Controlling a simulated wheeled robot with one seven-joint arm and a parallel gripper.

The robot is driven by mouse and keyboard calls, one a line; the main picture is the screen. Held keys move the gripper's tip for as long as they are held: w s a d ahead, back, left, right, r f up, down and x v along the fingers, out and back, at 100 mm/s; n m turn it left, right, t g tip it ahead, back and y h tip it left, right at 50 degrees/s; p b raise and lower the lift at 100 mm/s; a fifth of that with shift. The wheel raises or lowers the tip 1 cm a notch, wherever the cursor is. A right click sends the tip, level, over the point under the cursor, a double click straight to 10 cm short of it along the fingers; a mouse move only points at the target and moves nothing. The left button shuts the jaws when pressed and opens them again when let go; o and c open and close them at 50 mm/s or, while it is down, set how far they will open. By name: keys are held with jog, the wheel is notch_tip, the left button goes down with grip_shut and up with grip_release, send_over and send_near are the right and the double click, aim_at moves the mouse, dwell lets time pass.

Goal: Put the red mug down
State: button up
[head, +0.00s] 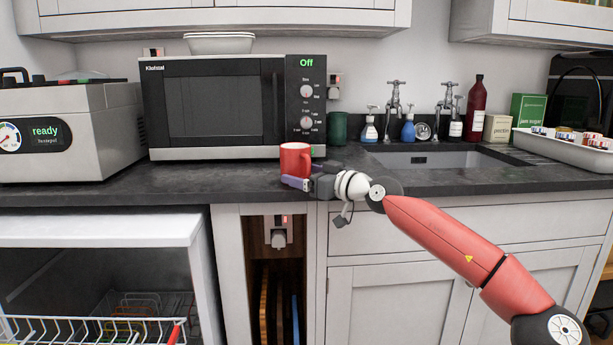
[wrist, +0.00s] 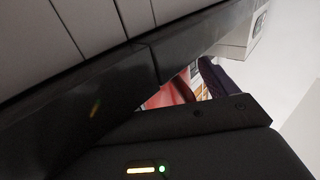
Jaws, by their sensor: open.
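The red mug (head: 295,159) stands upright on the dark countertop (head: 232,177), in front of the microwave's right side. In the wrist view a red patch of the mug (wrist: 166,97) shows, mostly hidden by the gripper body and the counter edge. My gripper (head: 302,178) is at the counter's front edge, right by the mug's lower part, with its fingers pointing left. It is open. Whether a finger still touches the mug cannot be told.
The microwave (head: 222,105) stands behind the mug, and a dark green canister (head: 338,128) stands behind to the right. The sink (head: 435,159) is further right. A grey appliance (head: 75,130) is at left. Below left, a dishwasher (head: 95,230) stands open. The counter left of the mug is clear.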

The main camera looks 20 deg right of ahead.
jog(key=shift+r, duration=0.2)
jog(key=b+v, duration=0.1)
jog(key=v, duration=1.1)
jog(key=shift+f, duration=0.1)
